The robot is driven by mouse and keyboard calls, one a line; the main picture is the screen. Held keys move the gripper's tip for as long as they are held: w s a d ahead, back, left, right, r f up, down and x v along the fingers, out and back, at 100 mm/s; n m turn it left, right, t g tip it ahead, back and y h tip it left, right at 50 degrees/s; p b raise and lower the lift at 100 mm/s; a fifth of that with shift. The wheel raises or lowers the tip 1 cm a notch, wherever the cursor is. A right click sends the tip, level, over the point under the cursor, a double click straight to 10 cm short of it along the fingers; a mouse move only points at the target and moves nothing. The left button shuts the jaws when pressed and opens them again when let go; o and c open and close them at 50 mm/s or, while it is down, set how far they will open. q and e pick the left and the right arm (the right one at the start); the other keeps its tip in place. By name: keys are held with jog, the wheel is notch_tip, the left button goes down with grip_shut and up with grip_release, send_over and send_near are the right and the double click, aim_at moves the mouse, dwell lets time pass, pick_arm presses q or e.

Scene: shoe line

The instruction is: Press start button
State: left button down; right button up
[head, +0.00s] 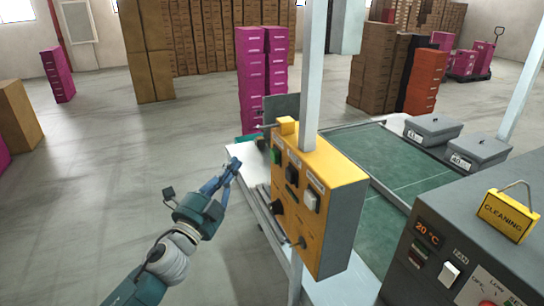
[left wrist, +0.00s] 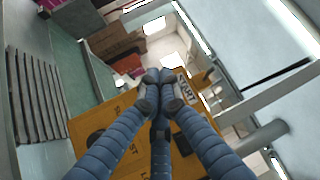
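The yellow control box (head: 342,189) is fixed to a pale post, its face turned to the left. The face carries a green button (head: 276,156) at the upper left, dark knobs and switches. My left gripper (head: 234,164) is to the left of the face, apart from it in the head view, pointing up and right. In the left wrist view the fingers of my left gripper (left wrist: 163,80) meet at their tips with nothing between them. The box (left wrist: 128,115) lies behind them, with a START label (left wrist: 185,86) just right of the tips. The fingers may hide the button there.
A conveyor with a green belt (head: 385,160) runs behind the box. A grey machine (head: 465,250) with a yellow CLEANING sign (head: 506,215) stands at the right. Stacked magenta boxes (head: 250,75) stand behind.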

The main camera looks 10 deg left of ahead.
aim_at(275, 156)
pick_arm(q)
jog(key=w+d, duration=0.3)
jog(key=d, duration=0.2)
jog(key=shift+w+d, duration=0.35)
jog(key=shift+w, duration=0.05)
pick_arm(e)
jog(key=shift+w+r, duration=0.15)
jog(key=shift+w, duration=0.25)
jog(key=shift+s, duration=0.15)
dwell(0.5)
pick_arm(q)
jog(key=shift+w+d, duration=0.1)
jog(key=shift+d, duration=0.05)
jog(key=shift+w+d, duration=0.15)
jog(key=shift+d, duration=0.05)
